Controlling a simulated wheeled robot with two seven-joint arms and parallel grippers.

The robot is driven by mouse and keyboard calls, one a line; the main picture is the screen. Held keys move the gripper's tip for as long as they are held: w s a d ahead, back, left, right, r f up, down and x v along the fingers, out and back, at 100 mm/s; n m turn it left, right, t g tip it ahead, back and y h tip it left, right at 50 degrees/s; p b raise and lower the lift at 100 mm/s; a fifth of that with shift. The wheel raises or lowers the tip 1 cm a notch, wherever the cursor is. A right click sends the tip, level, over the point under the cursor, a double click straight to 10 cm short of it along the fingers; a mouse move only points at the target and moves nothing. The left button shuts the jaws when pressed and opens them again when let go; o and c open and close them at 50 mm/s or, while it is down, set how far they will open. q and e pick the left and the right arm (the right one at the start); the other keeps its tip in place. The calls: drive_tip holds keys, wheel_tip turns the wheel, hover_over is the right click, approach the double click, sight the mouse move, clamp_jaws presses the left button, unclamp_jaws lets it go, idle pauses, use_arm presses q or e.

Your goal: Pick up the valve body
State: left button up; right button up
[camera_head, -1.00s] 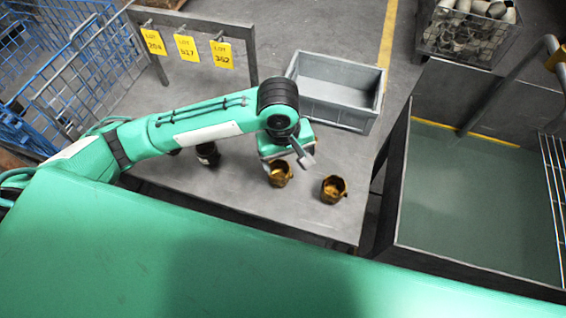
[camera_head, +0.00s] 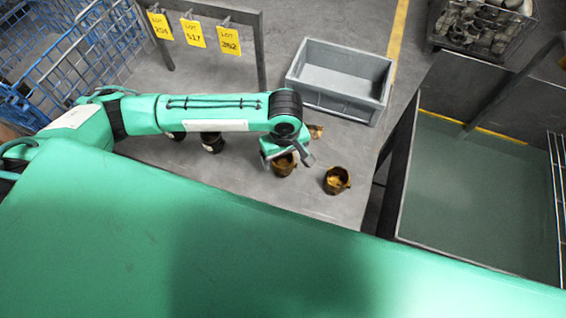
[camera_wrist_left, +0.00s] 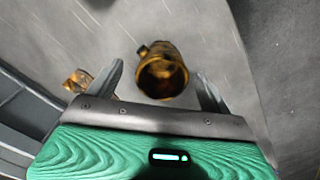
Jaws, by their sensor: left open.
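Brass-coloured valve bodies stand on the grey table (camera_head: 235,185). One valve body (camera_head: 337,180) is to the right of my left gripper (camera_head: 300,157). Another (camera_head: 284,165) is beneath the gripper and partly covered by it. A third (camera_head: 316,131) shows partly behind the wrist. In the left wrist view, a valve body (camera_wrist_left: 162,75) lies ahead, in line with the gap between the open fingers (camera_wrist_left: 162,88). It looks like the right one, and no contact shows. Another valve body (camera_wrist_left: 77,80) is outside the left finger. My right gripper is not in view.
Dark parts (camera_head: 212,142) stand under my left forearm. A large tank (camera_head: 470,200) stands to the right. Yellow lot tags (camera_head: 193,33) hang on a rail at the back. Blue wire baskets (camera_head: 75,50) are at the left.

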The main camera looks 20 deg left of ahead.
sight(283, 162)
use_arm(q)
drive_tip(key=f, duration=0.4)
drive_tip(key=shift+a+f+p, duration=0.1)
drive_tip(key=shift+a+p, duration=0.1)
drive_tip(key=shift+p, duration=0.1)
drive_tip(key=c, duration=1.2)
drive_tip(key=shift+c, duration=0.7)
drive_tip(key=shift+r, duration=0.2)
